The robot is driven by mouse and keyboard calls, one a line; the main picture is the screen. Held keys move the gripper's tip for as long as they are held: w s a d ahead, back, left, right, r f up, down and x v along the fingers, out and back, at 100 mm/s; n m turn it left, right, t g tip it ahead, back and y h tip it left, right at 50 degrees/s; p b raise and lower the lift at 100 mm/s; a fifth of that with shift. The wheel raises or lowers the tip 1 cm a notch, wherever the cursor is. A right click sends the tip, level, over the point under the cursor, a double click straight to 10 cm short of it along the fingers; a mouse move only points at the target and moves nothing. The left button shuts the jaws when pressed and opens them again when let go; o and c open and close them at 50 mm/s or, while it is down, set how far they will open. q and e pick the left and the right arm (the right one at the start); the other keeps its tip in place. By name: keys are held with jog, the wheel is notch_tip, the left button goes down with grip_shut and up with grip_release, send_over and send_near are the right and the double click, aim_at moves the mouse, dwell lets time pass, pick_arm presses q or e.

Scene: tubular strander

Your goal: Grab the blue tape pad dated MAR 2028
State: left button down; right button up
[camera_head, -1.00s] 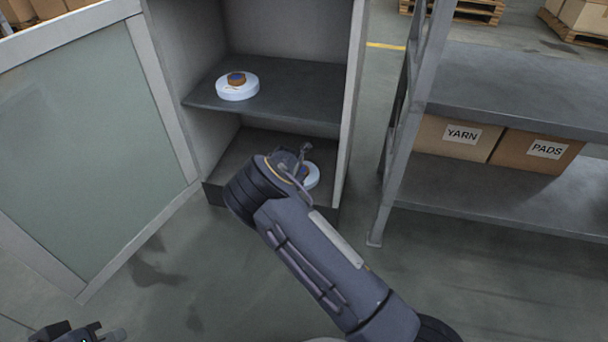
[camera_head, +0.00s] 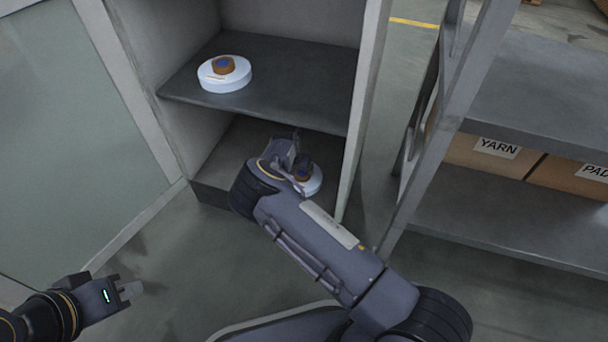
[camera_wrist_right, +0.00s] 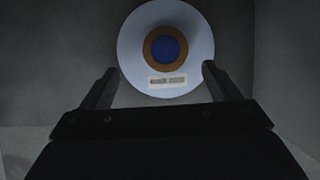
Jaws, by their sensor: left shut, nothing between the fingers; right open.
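A round white pad (camera_head: 224,82) topped by a brown ring with a blue centre sits on the cabinet's upper shelf. A similar pad (camera_head: 314,182) on the lower level is partly hidden by my right gripper (camera_head: 297,162). In the right wrist view a pale pad (camera_wrist_right: 135,45) with a brown ring, blue centre and small label lies ahead; the label's text is too blurred to read. My right gripper also shows there (camera_wrist_right: 160,68), open and empty, its fingertips overlapping the pad's lower sides; contact cannot be told. My left gripper (camera_head: 132,290) is shut and empty at lower left, away from the cabinet.
The grey cabinet's open door (camera_head: 60,130) stands at left. Its upper shelf (camera_head: 300,85) lies above and behind my right gripper, and its right side wall (camera_head: 362,110) is close by. A rack with YARN (camera_head: 480,150) and PADS (camera_head: 570,178) boxes stands at right.

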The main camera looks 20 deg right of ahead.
aim_at(301, 173)
jog(key=b+x, duration=0.1)
jog(key=x, duration=0.1)
jog(key=b+x, duration=0.2)
jog(key=x, duration=0.1)
jog(key=shift+s+d, duration=0.15)
jog(key=shift+d, duration=0.25)
jog(key=shift+w+d+f+b, duration=0.15)
jog(key=shift+w+f+b, duration=0.15)
jog(key=shift+f+b, duration=0.2)
jog(key=shift+c, duration=0.2)
jog(key=c, duration=1.2)
